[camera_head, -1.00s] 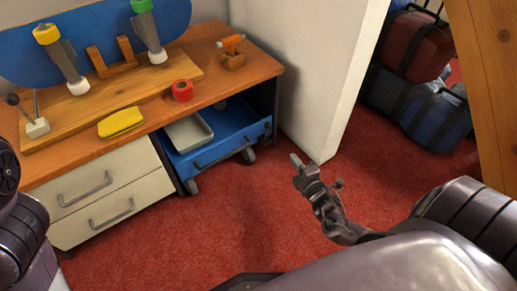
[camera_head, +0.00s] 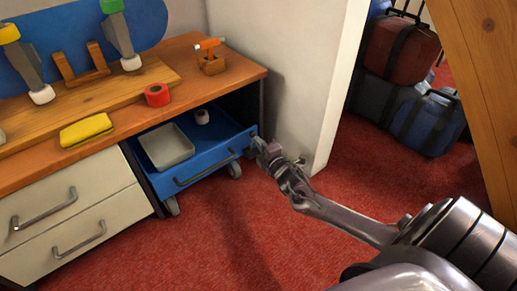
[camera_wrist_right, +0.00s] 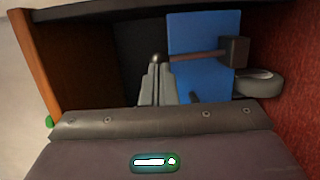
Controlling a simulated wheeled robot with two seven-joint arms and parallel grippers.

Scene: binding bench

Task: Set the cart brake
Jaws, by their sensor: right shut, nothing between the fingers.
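The blue cart (camera_head: 206,172) stands on casters in the bay under the bench; its blue side also shows in the right wrist view (camera_wrist_right: 195,85). A dark block (camera_wrist_right: 234,52) sits on it beside a grey caster (camera_wrist_right: 260,84). A thin reddish-brown rod (camera_wrist_right: 202,56), seemingly the brake lever, runs from the block to a dark round knob (camera_wrist_right: 157,59) at my fingertips. My right gripper (camera_head: 258,143) is shut and empty at the cart's right front corner. Its fingers (camera_wrist_right: 157,85) are close to the knob; whether they touch I cannot tell. My left gripper is out of view.
The bench top (camera_head: 130,122) holds a yellow cloth (camera_head: 86,131) and red tape (camera_head: 157,95). A white wall end (camera_head: 335,90) stands close right. Red carpet (camera_head: 235,240) in front is clear.

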